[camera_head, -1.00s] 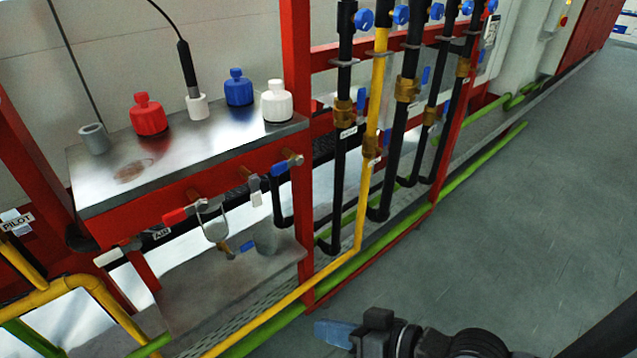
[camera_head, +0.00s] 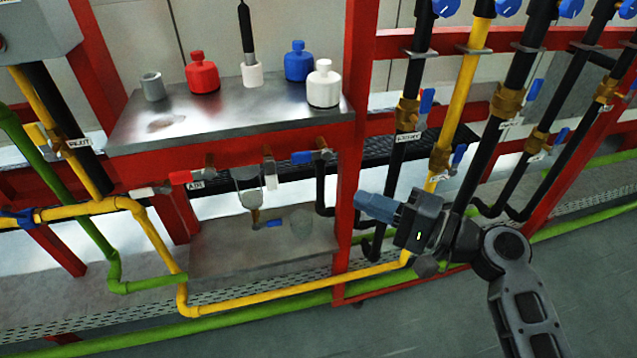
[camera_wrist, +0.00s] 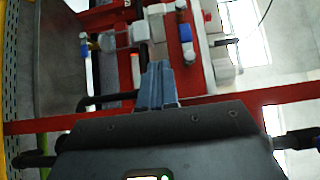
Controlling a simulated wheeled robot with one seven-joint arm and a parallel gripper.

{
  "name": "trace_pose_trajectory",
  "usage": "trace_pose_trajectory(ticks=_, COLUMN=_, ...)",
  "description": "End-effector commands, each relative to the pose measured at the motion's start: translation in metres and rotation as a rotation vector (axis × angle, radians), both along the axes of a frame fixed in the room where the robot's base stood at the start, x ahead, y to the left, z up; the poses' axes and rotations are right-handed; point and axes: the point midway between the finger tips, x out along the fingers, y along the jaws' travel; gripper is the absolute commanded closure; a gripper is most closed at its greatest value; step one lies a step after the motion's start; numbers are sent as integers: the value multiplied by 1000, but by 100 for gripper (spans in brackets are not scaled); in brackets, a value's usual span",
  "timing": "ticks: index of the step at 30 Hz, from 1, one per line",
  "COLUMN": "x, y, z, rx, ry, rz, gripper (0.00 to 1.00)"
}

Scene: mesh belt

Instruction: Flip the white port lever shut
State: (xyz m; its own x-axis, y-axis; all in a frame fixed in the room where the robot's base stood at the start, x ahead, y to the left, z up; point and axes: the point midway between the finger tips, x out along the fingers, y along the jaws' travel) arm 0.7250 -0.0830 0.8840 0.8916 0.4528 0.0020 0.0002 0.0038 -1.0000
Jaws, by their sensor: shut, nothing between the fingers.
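A small white lever (camera_head: 270,181) hangs down from a brass valve on the front of the red beam under the steel bench. Another white lever (camera_head: 143,191) sticks out sideways at the beam's far left end; I cannot tell which of the two is the port lever. My gripper (camera_head: 372,206) is shut and empty, its blue-grey fingers pointing left, apart from both levers and to their right, by the red post. In the wrist view the shut fingers (camera_wrist: 157,80) point towards the valve row; pale parts there are too blurred to tell apart.
A red lever (camera_head: 180,177) and a blue lever (camera_head: 303,157) sit on the same beam. Another blue lever (camera_head: 272,222) is lower. Bottles stand on the bench (camera_head: 150,129). Black and yellow pipes run behind my gripper.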

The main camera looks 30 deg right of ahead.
Motion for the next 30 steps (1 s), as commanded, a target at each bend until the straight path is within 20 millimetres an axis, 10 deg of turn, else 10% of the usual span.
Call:
trace_pose_trajectory(ticks=14, x=7, y=4, z=2, rx=3, ry=-3, rz=4, gripper=100)
trace_pose_trajectory(ticks=30, x=93, y=48, z=3, rx=2, ry=-2, rz=4, gripper=100)
